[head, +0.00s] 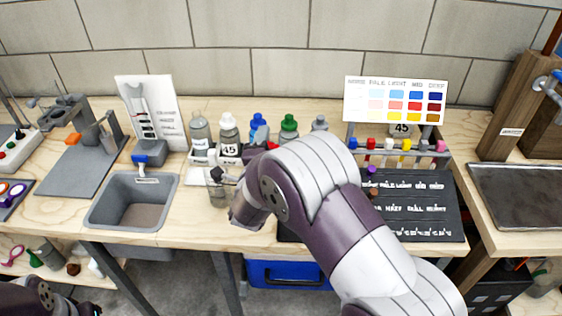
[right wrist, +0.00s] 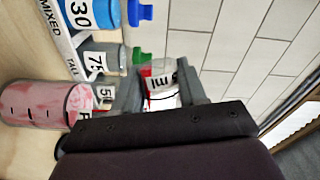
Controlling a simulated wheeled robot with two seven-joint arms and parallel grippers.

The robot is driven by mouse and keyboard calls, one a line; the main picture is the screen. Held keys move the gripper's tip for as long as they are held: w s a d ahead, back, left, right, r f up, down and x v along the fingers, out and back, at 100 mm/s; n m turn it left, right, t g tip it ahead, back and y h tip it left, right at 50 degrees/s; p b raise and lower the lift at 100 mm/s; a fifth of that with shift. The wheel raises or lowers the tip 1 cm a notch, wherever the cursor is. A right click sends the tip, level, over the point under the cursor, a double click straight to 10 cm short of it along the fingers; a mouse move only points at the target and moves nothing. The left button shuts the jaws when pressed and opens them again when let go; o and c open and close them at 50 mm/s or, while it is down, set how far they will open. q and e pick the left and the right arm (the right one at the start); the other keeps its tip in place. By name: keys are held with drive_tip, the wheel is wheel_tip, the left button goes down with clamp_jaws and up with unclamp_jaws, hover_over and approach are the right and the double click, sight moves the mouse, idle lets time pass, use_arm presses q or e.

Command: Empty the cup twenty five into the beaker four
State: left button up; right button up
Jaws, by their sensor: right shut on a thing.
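My right gripper (head: 226,179) is near the front of the bench, just beside a clear beaker (head: 216,193). In the right wrist view, its two fingers (right wrist: 158,88) are closed on a small pale cup (right wrist: 160,74) with a black-marked label turned sideways; its number cannot be read surely. A graduated beaker (right wrist: 42,106) with pinkish-red contents stands left of the fingers there, its label mostly hidden. Whether liquid is flowing from the cup cannot be told. In the head view the cup is mostly hidden by my gripper.
Bottles with white, blue and green caps (head: 228,130) stand behind the gripper. A grey sink (head: 132,203) lies to the left. A black board (head: 425,215) and a colour chart (head: 395,100) are at the right. Labelled containers (right wrist: 95,62) stand close to the fingers.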

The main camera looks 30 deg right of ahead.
drive_tip(key=shift+s+d+r+m+t+h+b, duration=0.15)
drive_tip(key=shift+r+m+b, duration=0.15)
drive_tip(key=shift+m+b, duration=1.15)
drive_tip(key=shift+s+d+r+m+t+h+b, duration=0.2)
drive_tip(key=shift+m+b, duration=0.45)
drive_tip(key=shift+b, duration=1.45)
idle(1.3)
drive_tip(key=shift+a+b, duration=0.1)
drive_tip(key=shift+b, duration=0.2)
drive_tip(key=shift+f+m+b, duration=0.5)
drive_tip(key=shift+m+b, duration=0.4)
drive_tip(key=shift+b, duration=1.2)
drive_tip(key=shift+s+d+r+m+b, duration=0.1)
drive_tip(key=shift+s+d+m+b, duration=0.15)
drive_tip(key=shift+m+b, duration=0.5)
